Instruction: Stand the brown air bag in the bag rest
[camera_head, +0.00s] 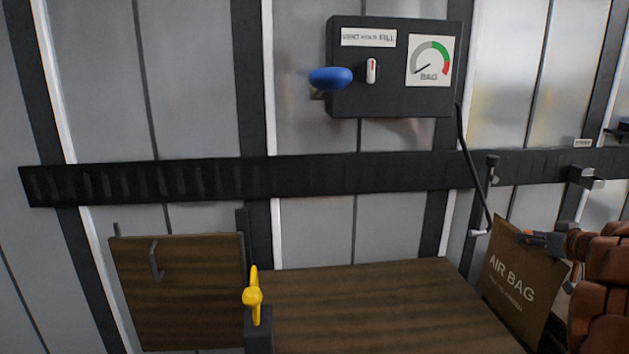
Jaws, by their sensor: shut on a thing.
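The brown air bag (518,292), printed "AIR BAG", is at the lower right, upright and slightly tilted. My gripper (537,238) is shut on its upper edge, coming in from the right. My arm hides part of the bag's right side, and its lower end runs near the bottom of the picture. Upright dark posts with pegs (490,172) stand behind the bag and to its right; I cannot tell whether they belong to the bag rest. I cannot tell whether the bag touches the brown wooden surface beside it.
A yellow handle (253,293) stands up near the middle. A wooden panel (180,295) with a hook is at left. The wooden top (370,305) is clear.

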